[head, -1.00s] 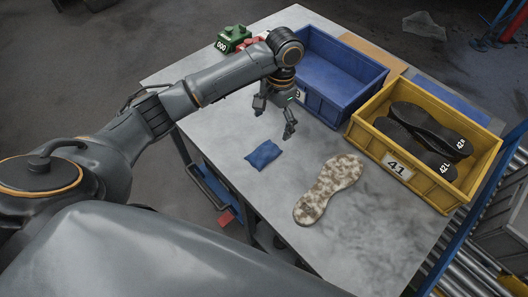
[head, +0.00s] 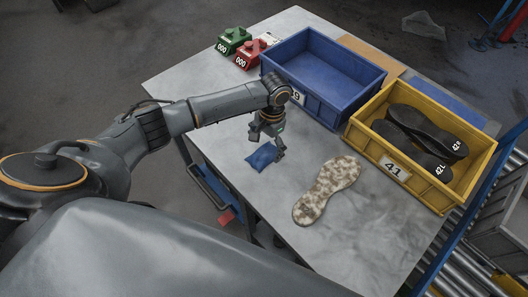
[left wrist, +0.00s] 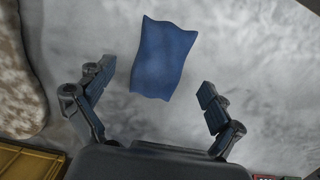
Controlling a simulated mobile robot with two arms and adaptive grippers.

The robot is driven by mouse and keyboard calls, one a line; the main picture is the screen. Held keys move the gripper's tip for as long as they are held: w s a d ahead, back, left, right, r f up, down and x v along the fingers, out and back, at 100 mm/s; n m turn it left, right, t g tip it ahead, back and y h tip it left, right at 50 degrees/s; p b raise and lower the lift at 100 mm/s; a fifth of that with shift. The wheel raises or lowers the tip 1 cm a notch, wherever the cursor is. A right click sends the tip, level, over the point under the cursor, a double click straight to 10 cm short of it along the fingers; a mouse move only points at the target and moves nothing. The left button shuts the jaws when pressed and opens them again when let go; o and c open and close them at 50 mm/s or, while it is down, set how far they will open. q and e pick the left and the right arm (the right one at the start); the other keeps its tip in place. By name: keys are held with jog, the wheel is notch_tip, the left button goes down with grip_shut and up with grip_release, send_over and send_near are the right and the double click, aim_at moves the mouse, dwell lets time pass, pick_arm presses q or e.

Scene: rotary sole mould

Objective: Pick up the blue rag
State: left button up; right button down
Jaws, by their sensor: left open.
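The blue rag (head: 262,157) lies flat on the grey table top (head: 390,240), left of the patterned sole. In the left wrist view the rag (left wrist: 164,57) shows whole, ahead of the fingers and roughly centred between them. My left gripper (head: 267,146) is above the rag, with its fingers pointing down. In the left wrist view my left gripper (left wrist: 157,94) is open, with nothing between its fingers. The fingers appear apart from the rag. My right gripper is not in view.
A blue crate (head: 325,100) stands behind the gripper. A yellow crate (head: 378,172) marked 41 holds dark soles (head: 425,130). A patterned sole (head: 327,190) lies right of the rag. Green (head: 232,40) and red (head: 248,54) counters stand at the back left.

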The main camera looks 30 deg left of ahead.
pick_arm(q)
jog(key=shift+s+f, duration=0.15)
jog(key=shift+f, duration=0.8)
jog(key=shift+c, duration=0.5)
jog(key=c, duration=1)
jog(key=shift+r, duration=0.1)
jog(key=shift+c, duration=0.2)
jog(key=shift+r, duration=0.55)
jog(key=s+d+r+b, duration=0.1)
jog(key=s+d+r, duration=0.7)
jog(key=d+r, duration=0.3)
jog(key=shift+d+r+b, duration=0.25)
jog(key=shift+r+b, duration=0.05)
jog(key=shift+r, duration=0.1)
